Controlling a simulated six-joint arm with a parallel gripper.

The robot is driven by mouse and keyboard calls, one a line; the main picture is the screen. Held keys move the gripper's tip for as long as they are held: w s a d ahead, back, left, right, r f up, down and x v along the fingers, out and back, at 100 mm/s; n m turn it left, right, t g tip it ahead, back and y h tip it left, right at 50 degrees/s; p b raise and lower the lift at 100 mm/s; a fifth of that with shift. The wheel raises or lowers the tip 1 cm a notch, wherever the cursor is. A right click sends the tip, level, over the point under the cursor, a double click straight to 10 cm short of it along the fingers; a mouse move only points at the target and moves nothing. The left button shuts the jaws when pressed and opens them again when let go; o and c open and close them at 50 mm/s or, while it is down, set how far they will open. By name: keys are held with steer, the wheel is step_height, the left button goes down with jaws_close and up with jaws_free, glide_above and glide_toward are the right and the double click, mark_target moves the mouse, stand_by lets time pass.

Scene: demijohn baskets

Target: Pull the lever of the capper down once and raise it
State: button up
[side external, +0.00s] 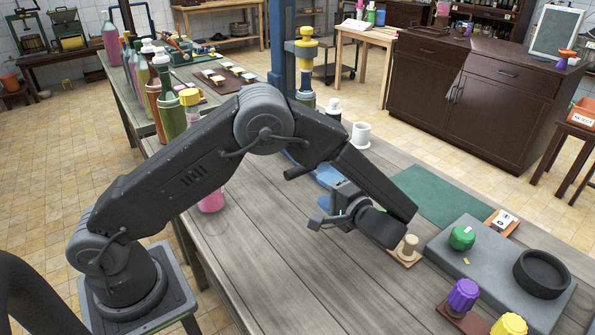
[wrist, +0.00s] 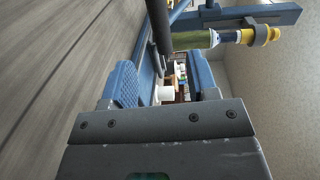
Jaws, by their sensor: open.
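The capper shows as a blue column (side external: 282,45) with a yellow head (side external: 305,45) at the back of the table. A bottle stands below the head. In the wrist view, the capper's blue bracket (wrist: 265,17) and yellow head (wrist: 262,35) lie sideways at the upper right. A dark rod (wrist: 158,28) shows beyond the fingers; I cannot tell whether it is the lever. In the side view my forearm hides part of the capper's lower area. My gripper (side external: 320,213) is above the table, in front of the capper. Its fingers (wrist: 163,78) are open and apart, with nothing held.
Several bottles (side external: 172,105) line the table's left side. A white mug (side external: 361,134) stands behind my arm. A green mat (side external: 440,195) and a grey slab (side external: 440,245) with a green knob (side external: 462,238) lie at right. A purple knob (side external: 463,294) is near the front. The front middle is clear.

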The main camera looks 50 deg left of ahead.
mark_target(301, 174)
steer(key=a, duration=0.7)
steer(key=a+f, duration=0.1)
steer(key=a, duration=0.3)
steer(key=shift+a, duration=0.1)
steer(key=shift+f, duration=0.15)
jaws_close()
